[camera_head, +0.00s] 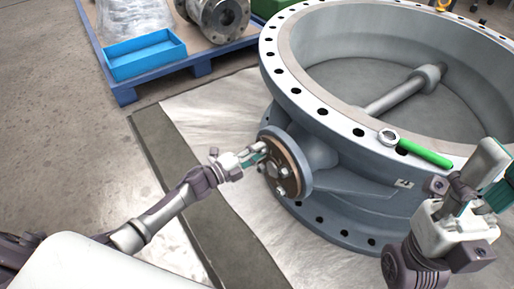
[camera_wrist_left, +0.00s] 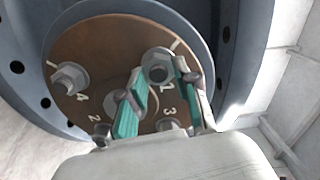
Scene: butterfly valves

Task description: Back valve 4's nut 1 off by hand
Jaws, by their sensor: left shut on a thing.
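The big grey butterfly valve (camera_head: 345,180) lies with its bore facing up, and its round brown side plate (camera_head: 283,168) faces my left arm. In the left wrist view the plate (camera_wrist_left: 110,45) carries numbered nuts. Nut 1 (camera_wrist_left: 157,64) is at the top right of the numbers, by the fingertips. My left gripper (camera_head: 262,152) is at the plate; its teal-padded fingers (camera_wrist_left: 165,82) are shut on nut 1, one to each side. Nut 4 (camera_wrist_left: 70,78) is at left; nuts 2 (camera_wrist_left: 102,134) and 3 (camera_wrist_left: 168,125) are lower, partly hidden. My right gripper (camera_head: 488,185) is at the right edge.
A green-handled wrench (camera_head: 424,153) lies on the valve's top rim, close to my right gripper. A blue pallet (camera_head: 190,62) with a blue bin (camera_head: 145,57) and a metal flanged part (camera_head: 216,15) stands at the back left. The floor at left is clear.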

